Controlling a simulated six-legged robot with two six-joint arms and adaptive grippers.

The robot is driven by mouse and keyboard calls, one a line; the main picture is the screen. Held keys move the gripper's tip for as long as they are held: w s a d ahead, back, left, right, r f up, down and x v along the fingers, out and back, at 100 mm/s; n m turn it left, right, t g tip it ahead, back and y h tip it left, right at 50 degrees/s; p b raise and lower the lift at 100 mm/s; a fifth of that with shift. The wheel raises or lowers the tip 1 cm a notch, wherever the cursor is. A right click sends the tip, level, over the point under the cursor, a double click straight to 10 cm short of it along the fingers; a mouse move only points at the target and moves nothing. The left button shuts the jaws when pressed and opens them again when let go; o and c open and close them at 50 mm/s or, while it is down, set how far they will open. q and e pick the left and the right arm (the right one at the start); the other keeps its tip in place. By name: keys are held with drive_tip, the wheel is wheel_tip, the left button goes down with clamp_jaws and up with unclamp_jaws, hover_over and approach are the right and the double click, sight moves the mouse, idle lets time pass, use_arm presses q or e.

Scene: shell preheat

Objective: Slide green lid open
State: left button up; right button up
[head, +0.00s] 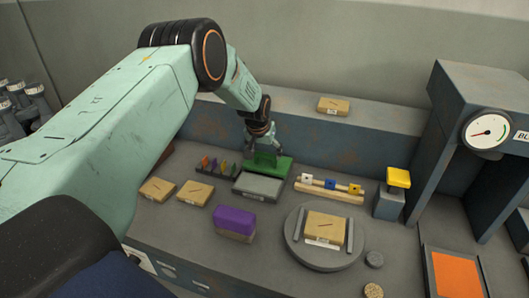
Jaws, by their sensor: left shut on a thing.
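The green lid (285,167) lies at the back of the bench, behind and partly over a grey box (259,187) with a pale flat top. My left gripper (265,150) comes down from above and is shut on a raised green part of the lid. The fingertips are small in the picture and partly hide the lid's middle. The grey top shows in front of the lid. My right gripper is not in view.
A rack of coloured pegs (217,167) stands close left of the lid, and a wooden rail with small blocks (329,189) close right. In front are a purple block (234,218) and a round turntable (300,246). A yellow-topped post (398,178) stands right.

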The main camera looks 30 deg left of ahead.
use_arm(q)
drive_tip(key=shift+s+d+f, duration=0.1)
drive_tip(key=shift+s, duration=0.2)
drive_tip(key=o, duration=1.3)
drive_tip(key=shift+s, duration=0.1)
drive_tip(key=shift+c, duration=0.2)
drive_tip(key=o, duration=0.4)
drive_tip(key=shift+w+f, duration=0.1)
drive_tip(key=shift+w, duration=0.2)
drive_tip(key=shift+o, duration=0.2)
drive_tip(key=shift+s+r, duration=0.15)
drive_tip(key=shift+r, duration=0.1)
drive_tip(key=v, duration=1.1)
drive_tip(key=shift+r, duration=0.4)
drive_tip(key=shift+s+r, duration=0.1)
drive_tip(key=shift+s, duration=0.15)
drive_tip(key=shift+w, duration=0.15)
drive_tip(key=x, duration=1.2)
drive_tip(key=shift+f, duration=0.25)
